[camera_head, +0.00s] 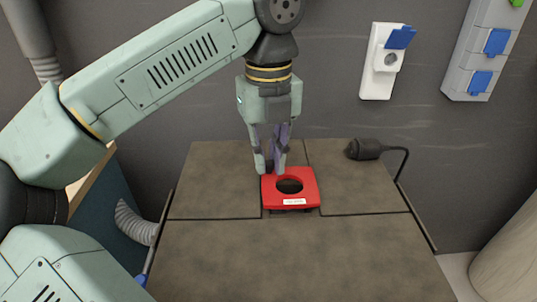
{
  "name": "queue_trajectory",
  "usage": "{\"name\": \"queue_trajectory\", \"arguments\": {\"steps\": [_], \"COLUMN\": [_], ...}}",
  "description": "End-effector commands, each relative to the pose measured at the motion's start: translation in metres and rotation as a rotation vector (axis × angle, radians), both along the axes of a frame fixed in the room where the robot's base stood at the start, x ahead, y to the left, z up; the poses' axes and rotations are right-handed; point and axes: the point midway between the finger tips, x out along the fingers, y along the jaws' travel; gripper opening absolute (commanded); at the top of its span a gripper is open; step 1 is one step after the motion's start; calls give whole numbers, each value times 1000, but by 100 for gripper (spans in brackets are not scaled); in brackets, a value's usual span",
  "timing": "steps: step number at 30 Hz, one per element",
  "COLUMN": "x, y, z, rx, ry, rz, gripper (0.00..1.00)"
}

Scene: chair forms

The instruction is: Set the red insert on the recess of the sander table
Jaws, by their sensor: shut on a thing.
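The red insert (308,179) is a flat red plate with a round hole in its middle and a small white label on its front edge. My gripper (271,172) is shut on the insert's back left edge, from above. The insert is over the recess of the sander table (270,255), at the gap between the table's panels. A dark strip shows under its front edge. I cannot tell whether the insert is resting in the recess or held slightly above it. The insert hides most of the recess.
A black plug with a cable (366,149) lies at the table's back right. A white socket with a blue cover (384,62) and a grey socket box (489,50) are on the wall. A grey hose (135,222) is left of the table. The front of the table is clear.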

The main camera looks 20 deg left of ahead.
Motion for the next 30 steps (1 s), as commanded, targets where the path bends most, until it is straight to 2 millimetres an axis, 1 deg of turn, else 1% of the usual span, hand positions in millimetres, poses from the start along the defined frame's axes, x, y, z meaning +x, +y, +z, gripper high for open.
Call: {"name": "queue_trajectory", "arguments": {"steps": [30], "x": [0], "y": [0], "z": [-22], "rx": [0], "ry": [0], "rz": [0], "gripper": [0]}}
